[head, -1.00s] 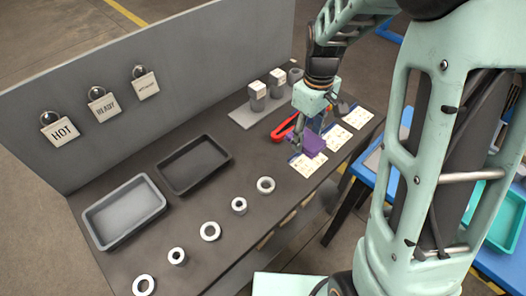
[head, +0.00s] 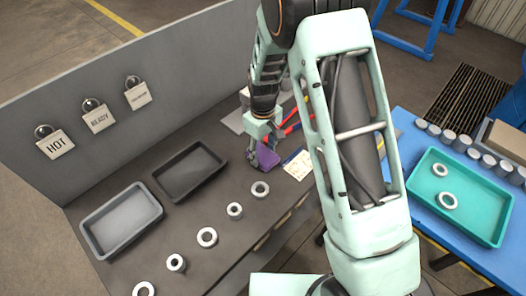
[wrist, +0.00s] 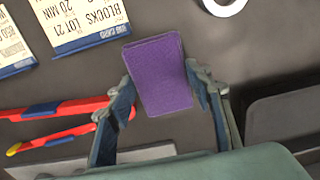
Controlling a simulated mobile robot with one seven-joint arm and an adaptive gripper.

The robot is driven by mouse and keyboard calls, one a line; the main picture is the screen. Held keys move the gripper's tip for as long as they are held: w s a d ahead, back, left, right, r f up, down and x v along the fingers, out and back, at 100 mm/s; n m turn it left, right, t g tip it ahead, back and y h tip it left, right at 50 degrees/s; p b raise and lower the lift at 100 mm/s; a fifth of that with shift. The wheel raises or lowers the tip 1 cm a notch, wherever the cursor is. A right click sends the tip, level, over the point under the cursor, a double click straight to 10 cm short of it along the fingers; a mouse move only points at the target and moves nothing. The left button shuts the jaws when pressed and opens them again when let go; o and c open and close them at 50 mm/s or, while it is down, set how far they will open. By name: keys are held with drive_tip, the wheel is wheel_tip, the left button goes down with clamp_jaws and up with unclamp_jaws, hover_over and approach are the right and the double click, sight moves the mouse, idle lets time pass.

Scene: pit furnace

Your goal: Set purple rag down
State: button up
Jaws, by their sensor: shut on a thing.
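The purple rag (wrist: 160,75) is a flat, folded rectangle held between the two fingers of my gripper (wrist: 165,90) in the wrist view. In the head view the rag (head: 267,157) hangs at my gripper (head: 254,158), over the dark bench (head: 225,190), to the right of the black tray. I cannot tell whether the rag touches the bench top. Part of my arm hides the bench to the right.
A black tray (head: 190,172) and a grey tray (head: 122,220) stand to the left. Several metal rings (head: 207,237) line the bench front. Printed cards (wrist: 82,22) and red-handled tongs (wrist: 60,108) lie nearby. A blue table (head: 455,245) holds a teal tray (head: 485,210).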

sight(264, 154)
drive_tip(key=shift+f, duration=0.2)
drive_tip(key=shift+f, duration=0.1)
drive_tip(key=o, duration=1.1)
drive_tip(key=shift+o, duration=0.2)
wheel_tip(264, 154, up, 12)
drive_tip(key=shift+b, duration=0.45)
drive_tip(key=shift+d, duration=0.1)
